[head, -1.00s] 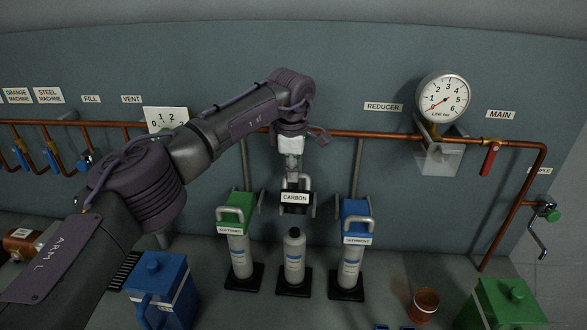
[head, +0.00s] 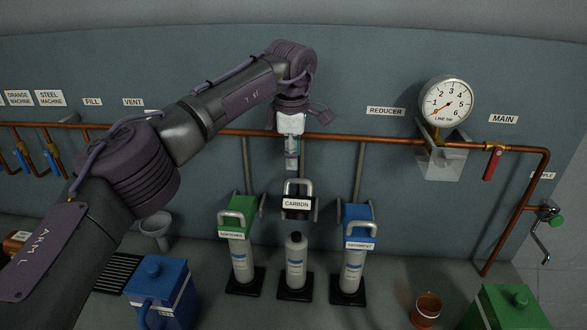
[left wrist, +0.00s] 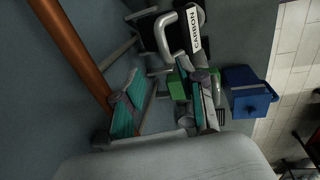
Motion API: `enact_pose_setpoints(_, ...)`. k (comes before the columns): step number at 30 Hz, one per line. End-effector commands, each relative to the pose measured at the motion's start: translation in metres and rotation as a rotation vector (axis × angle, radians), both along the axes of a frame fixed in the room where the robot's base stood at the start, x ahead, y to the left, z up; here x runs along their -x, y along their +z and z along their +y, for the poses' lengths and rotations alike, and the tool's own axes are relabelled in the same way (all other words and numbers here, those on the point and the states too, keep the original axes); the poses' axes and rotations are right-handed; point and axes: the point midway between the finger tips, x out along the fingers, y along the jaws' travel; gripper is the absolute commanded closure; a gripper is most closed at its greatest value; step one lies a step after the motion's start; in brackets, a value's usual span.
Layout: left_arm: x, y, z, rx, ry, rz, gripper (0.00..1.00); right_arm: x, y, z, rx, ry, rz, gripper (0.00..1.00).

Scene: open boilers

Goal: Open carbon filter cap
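The black carbon filter cap (head: 296,214) with its white CARBON label and grey loop handle (head: 298,185) stands raised between the green and blue caps. The grey carbon cartridge (head: 296,262) stands below it, its dark top showing with a gap under the cap. My left gripper (head: 291,166) points down just above the handle, apart from it. In the left wrist view the teal-padded fingers are spread with nothing between them, my left gripper (left wrist: 165,98) being open; the cap (left wrist: 160,35) and handle (left wrist: 182,30) lie beyond the fingers. My right gripper is not in view.
The green softener cap (head: 238,217) and blue sediment cap (head: 358,222) flank the carbon cap, each over a cartridge. A copper pipe (head: 370,136) runs along the wall behind my gripper. A blue jug (head: 163,290) and brown cup (head: 427,306) stand in front.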

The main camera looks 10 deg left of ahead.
Motion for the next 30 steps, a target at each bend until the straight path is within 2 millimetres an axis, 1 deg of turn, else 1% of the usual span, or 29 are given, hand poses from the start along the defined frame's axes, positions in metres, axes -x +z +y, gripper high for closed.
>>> enact_pose_setpoints(1, 0.002, 0.012, -0.001, 0.001, -0.001, -0.003, 0.6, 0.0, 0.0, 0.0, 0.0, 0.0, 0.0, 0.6)
enact_pose_setpoints(3, 0.004, 0.025, -0.002, 0.001, -0.001, -0.003, 0.6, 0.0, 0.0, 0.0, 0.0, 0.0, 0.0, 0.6)
enact_pose_setpoints(6, 0.008, 0.04, -0.002, 0.0, -0.002, -0.002, 0.6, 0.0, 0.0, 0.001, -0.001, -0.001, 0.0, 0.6)
enact_pose_setpoints(9, 0.01, 0.05, -0.002, 0.002, -0.002, 0.0, 0.6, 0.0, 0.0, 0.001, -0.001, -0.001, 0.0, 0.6)
enact_pose_setpoints(13, 0.011, 0.056, -0.002, 0.002, -0.002, 0.001, 0.6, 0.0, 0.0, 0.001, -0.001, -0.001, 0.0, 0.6)
enact_pose_setpoints(20, 0.011, 0.056, -0.002, 0.002, -0.002, 0.001, 0.6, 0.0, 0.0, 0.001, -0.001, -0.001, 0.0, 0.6)
enact_pose_setpoints(23, 0.011, 0.052, -0.007, 0.013, -0.01, 0.002, 0.75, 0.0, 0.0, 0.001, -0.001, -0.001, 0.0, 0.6)
enact_pose_setpoints(25, 0.012, 0.038, -0.023, 0.064, -0.033, 0.007, 0.87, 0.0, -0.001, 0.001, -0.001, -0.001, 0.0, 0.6)
enact_pose_setpoints(26, 0.013, 0.029, -0.034, 0.102, -0.047, 0.011, 0.92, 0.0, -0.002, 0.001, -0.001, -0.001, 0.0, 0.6)
enact_pose_setpoints(27, 0.016, 0.015, -0.055, 0.173, -0.07, 0.017, 0.98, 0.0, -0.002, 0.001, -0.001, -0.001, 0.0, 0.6)
enact_pose_setpoints(29, 0.025, -0.009, -0.097, 0.326, -0.104, 0.034, 1.0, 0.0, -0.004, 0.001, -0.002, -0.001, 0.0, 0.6)
enact_pose_setpoints(30, 0.036, -0.023, -0.131, 0.462, -0.121, 0.057, 1.0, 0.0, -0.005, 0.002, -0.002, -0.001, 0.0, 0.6)
